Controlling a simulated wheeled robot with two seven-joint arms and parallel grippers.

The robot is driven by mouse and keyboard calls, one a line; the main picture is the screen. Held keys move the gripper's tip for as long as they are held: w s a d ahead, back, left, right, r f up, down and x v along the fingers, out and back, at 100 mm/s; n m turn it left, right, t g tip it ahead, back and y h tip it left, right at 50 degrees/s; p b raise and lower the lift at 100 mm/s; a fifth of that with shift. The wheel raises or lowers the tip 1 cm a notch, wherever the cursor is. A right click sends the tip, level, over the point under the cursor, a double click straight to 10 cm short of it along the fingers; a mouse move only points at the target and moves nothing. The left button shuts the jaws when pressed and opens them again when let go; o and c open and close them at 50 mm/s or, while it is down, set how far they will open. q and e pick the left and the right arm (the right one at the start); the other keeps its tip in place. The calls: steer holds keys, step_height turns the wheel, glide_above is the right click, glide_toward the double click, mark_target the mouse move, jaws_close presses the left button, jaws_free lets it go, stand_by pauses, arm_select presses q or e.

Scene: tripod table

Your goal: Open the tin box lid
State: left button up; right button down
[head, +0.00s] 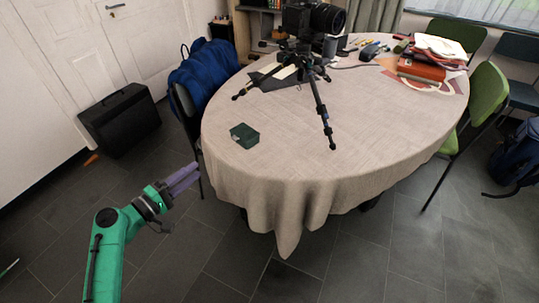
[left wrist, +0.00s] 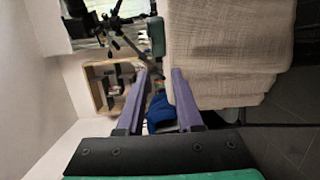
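The tin box (head: 244,135) is small and dark green, and it sits on the near left part of the cloth-covered table (head: 290,150). Its lid looks shut, though it is small in the head view. My left gripper (head: 192,174) has purple fingers and is off the table's left edge, apart from the box and nearer to me. In the left wrist view its fingers (left wrist: 157,72) are spread with nothing between them. A dark green shape (left wrist: 157,36) by the cloth there looks like the box. My right gripper is not in view.
A camera tripod (head: 308,75) stands on the table behind the box. Books and papers (head: 425,65) lie at the far right. A chair with a blue jacket (head: 205,72) is at the table's left. The cloth around the box's near and right sides is clear.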

mark_target(230, 151)
arm_select(q)
steer(key=shift+h, duration=0.3)
steer(key=x, duration=0.5)
steer(key=r+p+x, duration=0.1)
steer(key=x, duration=0.8)
steer(key=shift+w+d+r+p, duration=0.2)
steer(key=shift+d+r+p, duration=0.05)
steer(key=shift+d+p, duration=0.15)
jaws_close()
